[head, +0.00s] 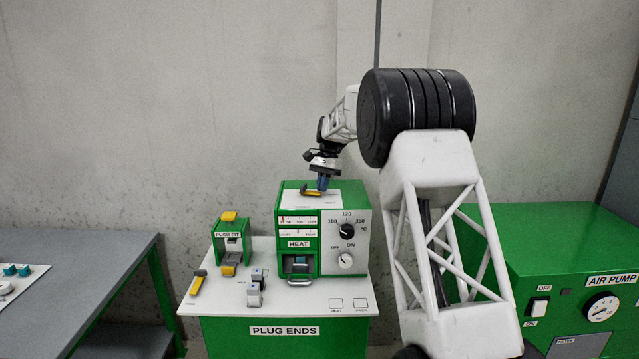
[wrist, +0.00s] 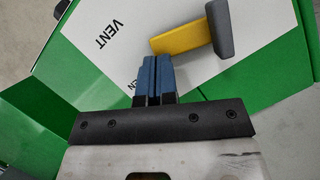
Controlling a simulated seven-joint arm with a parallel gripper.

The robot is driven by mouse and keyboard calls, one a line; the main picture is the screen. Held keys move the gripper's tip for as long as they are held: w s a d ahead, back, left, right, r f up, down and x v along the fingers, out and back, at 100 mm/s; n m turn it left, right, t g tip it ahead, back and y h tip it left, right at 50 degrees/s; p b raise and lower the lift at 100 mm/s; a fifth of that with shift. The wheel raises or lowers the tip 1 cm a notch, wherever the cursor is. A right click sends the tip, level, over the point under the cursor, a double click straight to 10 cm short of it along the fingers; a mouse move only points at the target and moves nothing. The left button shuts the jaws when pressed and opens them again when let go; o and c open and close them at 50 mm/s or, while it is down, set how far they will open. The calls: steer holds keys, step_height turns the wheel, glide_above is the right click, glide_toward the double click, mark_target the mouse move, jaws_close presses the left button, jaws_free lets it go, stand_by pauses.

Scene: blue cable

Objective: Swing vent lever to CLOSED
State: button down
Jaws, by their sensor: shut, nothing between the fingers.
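The vent lever (head: 311,193) is a yellow bar with a dark grey block at one end, on the white plate on top of the green HEAT box. In the wrist view, its yellow bar (wrist: 183,40) runs from near the fingertips to the grey block (wrist: 220,29) at upper right. My gripper (head: 322,184) points down over the plate. Its blue fingers (wrist: 159,66) are shut together with nothing between them, just beside the bar's yellow end. I cannot tell whether they touch it. The word VENT is readable, and letters "EN" show partly behind the fingers.
The HEAT box (head: 327,260) has dials on its front right. A green PUSH FIT press (head: 230,240) and a small grey clamp (head: 256,285) stand on the white bench top to its left. A green AIR PUMP cabinet (head: 560,255) is at right.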

mark_target(321, 202)
steer(key=shift+s+a+m+t+y, duration=0.1)
steer(key=shift+s+m+t+y, duration=0.2)
steer(key=shift+s+m, duration=0.45)
steer(key=shift+s+a+m+t+y, duration=0.1)
steer(key=shift+s+m+t+y, duration=0.2)
steer(key=shift+m, duration=0.85)
steer(key=shift+s+a+f+m+t+y, duration=0.15)
steer(key=shift+s+m, duration=0.25)
steer(key=shift+m, duration=0.35)
steer(key=shift+s+a+r+m+t+y, duration=0.15)
steer(key=shift+s+m, duration=0.25)
steer(key=shift+m, duration=0.35)
steer(key=shift+s+a+m+t, duration=0.4)
steer(key=shift+m, duration=0.65)
steer(key=shift+s+a+m+t, duration=0.4)
steer(key=shift+m, duration=0.65)
steer(key=shift+s+a, duration=0.25)
steer(key=shift+a, duration=0.1)
steer(key=shift+d, duration=0.15)
stand_by(0.7)
steer(key=shift+w+d, duration=0.1)
steer(key=shift+d, duration=0.35)
steer(key=d, duration=0.3)
steer(key=shift+w, duration=0.2)
steer(key=v, duration=1)
